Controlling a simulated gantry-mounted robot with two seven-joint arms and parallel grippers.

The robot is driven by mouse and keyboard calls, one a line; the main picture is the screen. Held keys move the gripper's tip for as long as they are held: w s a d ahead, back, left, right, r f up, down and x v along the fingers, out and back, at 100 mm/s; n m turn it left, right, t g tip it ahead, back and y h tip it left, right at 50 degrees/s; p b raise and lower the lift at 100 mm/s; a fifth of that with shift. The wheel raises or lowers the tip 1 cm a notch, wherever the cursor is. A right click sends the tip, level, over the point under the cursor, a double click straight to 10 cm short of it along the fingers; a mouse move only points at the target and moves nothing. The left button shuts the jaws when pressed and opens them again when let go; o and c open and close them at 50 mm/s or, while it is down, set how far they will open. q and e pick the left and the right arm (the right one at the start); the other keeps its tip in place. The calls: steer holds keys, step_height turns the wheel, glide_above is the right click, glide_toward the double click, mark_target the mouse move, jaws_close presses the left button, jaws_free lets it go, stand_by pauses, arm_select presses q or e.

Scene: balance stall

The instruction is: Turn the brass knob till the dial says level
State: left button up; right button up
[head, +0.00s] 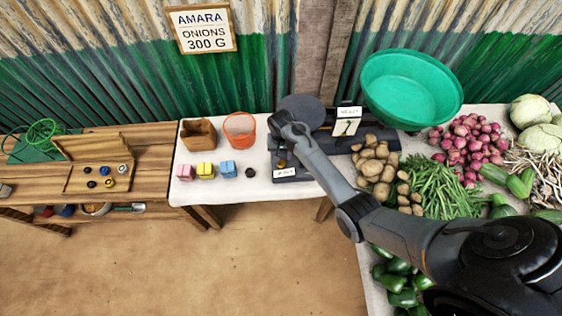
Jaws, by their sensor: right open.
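A dark balance scale (318,144) stands on the white-covered table, with a round dark pan (302,106) at its back. A white dial (347,122) with a dark pointer stands at its right; its reading is too small to tell. A small brass-coloured spot, seemingly the brass knob (282,163), shows at the scale's front left, above a small white label (285,173). My right gripper (281,150) is open, pointing down over this front left part. Its fingertips are small and partly hidden by my wrist, so contact with the knob cannot be told. My left gripper is out of view.
Potatoes (377,170) lie right of the scale, with a green basin (411,88) behind. Pink, yellow and blue blocks (205,170), a brown box (198,134) and an orange basket (240,129) stand left. A wooden bench (40,178) is farther left. A sign (201,28) reads AMARA ONIONS 300 G.

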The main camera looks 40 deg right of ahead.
mark_target(281, 162)
step_height(281, 162, down, 4)
steer(key=shift+d+f+b, duration=0.1)
steer(key=shift+b, duration=0.3)
steer(key=shift+f, duration=0.9)
steer(key=c, duration=0.8)
steer(key=shift+r+n, duration=0.1)
steer(key=shift+n, duration=0.2)
